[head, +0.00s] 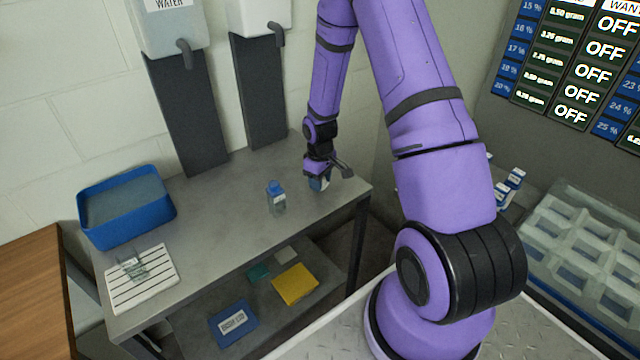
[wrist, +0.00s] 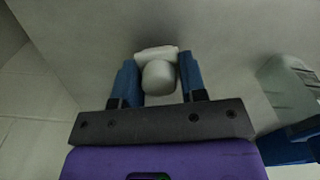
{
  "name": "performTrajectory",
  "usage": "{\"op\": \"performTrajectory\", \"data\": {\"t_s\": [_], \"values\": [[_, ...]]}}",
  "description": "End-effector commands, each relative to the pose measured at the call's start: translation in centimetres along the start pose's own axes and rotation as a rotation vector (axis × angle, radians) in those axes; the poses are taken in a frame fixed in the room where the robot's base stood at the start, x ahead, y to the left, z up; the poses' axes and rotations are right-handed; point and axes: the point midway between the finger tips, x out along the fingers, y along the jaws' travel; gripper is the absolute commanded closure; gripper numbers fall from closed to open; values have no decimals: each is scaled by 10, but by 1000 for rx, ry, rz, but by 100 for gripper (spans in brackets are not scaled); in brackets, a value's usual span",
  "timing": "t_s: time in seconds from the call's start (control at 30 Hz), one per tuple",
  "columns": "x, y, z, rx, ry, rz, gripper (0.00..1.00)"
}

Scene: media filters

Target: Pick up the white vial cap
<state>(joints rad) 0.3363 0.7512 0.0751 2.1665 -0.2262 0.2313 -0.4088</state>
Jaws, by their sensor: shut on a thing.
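The white vial cap (wrist: 158,76) sits between the blue fingers of my gripper (wrist: 157,80) in the wrist view. It has a rounded knob and a wider, flat-edged part beyond it. My gripper is shut on it, with a finger on each side. In the head view my gripper (head: 319,182) is low over the right end of the grey table, and its fingers hide the cap there. I cannot tell whether the cap touches the table.
A clear bottle with a blue cap (head: 277,200) stands left of my gripper; it also shows in the wrist view (wrist: 290,85). A blue tray (head: 125,225) and a white ribbed rack (head: 155,280) are at the table's left. Dispensers (head: 170,25) hang behind. The table's middle is clear.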

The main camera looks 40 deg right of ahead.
Motion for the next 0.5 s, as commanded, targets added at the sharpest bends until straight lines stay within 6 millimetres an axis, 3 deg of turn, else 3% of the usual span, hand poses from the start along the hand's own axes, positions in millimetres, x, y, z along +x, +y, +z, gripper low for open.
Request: {"op": "performTrajectory", "data": {"t_s": [0.17,0.5], "values": [[-24,1,0,0,4,2,85],[-29,-68,48,-4,-2,-1,85]]}}
